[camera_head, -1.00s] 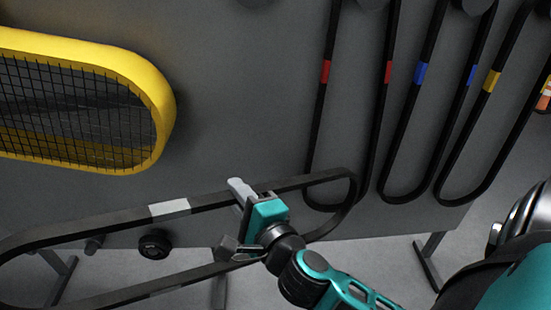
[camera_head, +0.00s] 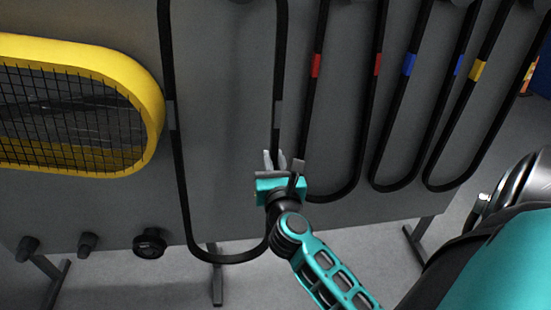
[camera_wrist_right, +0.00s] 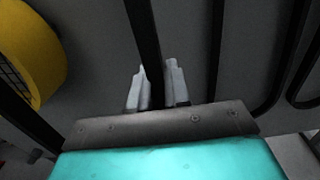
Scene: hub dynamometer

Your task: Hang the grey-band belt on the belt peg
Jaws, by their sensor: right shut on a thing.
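The grey-band belt (camera_head: 174,165) is a black loop with grey bands on both strands. It hangs upright in the head view, its rounded bottom low and its top cut off by the upper picture edge. My right gripper (camera_head: 275,162) is shut on the belt's right strand, below the grey band. The right wrist view shows that strand (camera_wrist_right: 147,45) passing between the two pale fingers. The belt peg cannot be made out clearly; whether the belt's top rests on anything is out of view. My left gripper is not in view.
A red-band belt (camera_head: 313,110), a blue-band belt (camera_head: 396,110) and a yellow-band belt (camera_head: 450,185) hang to the right on the grey panel (camera_head: 225,60). A yellow mesh guard (camera_head: 150,90) stands at left. Black knobs (camera_head: 149,243) line the panel's lower left.

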